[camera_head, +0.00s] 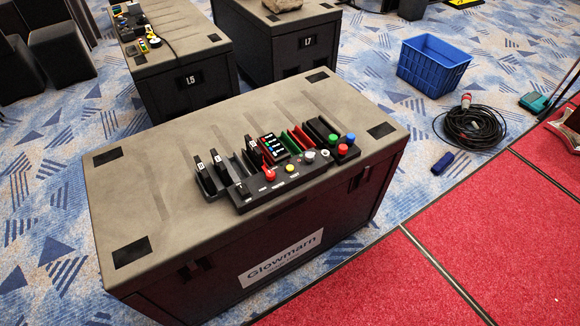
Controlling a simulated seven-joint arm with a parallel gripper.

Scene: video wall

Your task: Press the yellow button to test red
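The small yellow button (290,168) sits on the black control panel (255,199), between a red button (270,174) to its left and a pale grey knob (309,156) to its right. The panel lies along the front of a grey-topped case (160,205) labelled Glowmarn. Nothing covers the yellow button. My gripper does not show in this view.
Black slotted holders with upright cards (216,160) stand behind the panel. The case top is clear at left. A blue crate (433,65) and coiled cable (472,127) lie on the floor.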

